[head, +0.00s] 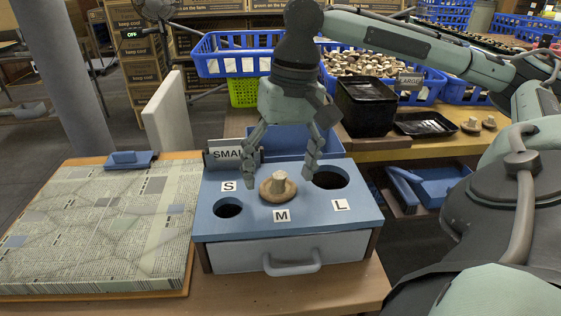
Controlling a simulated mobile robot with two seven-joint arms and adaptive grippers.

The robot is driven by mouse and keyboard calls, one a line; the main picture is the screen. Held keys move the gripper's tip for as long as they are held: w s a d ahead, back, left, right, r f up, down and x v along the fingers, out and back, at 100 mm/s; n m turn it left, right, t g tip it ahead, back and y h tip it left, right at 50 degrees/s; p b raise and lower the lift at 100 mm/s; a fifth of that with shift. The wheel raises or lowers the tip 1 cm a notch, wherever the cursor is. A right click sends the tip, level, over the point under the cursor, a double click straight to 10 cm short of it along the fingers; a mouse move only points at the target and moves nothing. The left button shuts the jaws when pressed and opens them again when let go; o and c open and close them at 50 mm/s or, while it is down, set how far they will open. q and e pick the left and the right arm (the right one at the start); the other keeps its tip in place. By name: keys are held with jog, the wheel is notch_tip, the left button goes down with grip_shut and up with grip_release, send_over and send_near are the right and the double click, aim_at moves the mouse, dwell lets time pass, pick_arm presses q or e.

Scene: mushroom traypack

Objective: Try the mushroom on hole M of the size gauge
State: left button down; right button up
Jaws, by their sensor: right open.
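The blue size gauge (330,222) stands on the table with labels S, M and L. Hole S (228,208) at its left and hole L (331,178) at its right show dark and open. The mushroom (278,187), brown with a pale stem pointing up, sits at the place of hole M, behind the M label, and covers that hole. My right gripper (279,178) is open above the gauge, with one finger on each side of the mushroom and gaps between. My left gripper is not in view.
A newspaper-covered board (100,225) lies to the left with a blue block (130,158) at its far edge. Behind the gauge are a SMALL sign (228,150), a blue tray (290,138) and black trays (366,105).

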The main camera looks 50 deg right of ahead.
notch_tip(320, 180, up, 12)
jog(key=d, duration=0.1)
jog(key=shift+s+d, duration=0.15)
jog(key=shift+s, duration=0.15)
dwell(0.3)
jog(key=shift+f, duration=0.1)
dwell(0.6)
jog(key=f, duration=0.4)
jog(key=a+f, duration=0.1)
jog(key=f, duration=0.6)
jog(key=shift+w+a+f, duration=0.15)
jog(key=shift+w+f, duration=0.2)
jog(key=shift+r, duration=0.2)
notch_tip(320, 180, up, 12)
jog(key=d, duration=0.1)
jog(key=shift+s+d+f, duration=0.2)
jog(key=shift+s+f, duration=0.05)
jog(key=shift+s, duration=0.1)
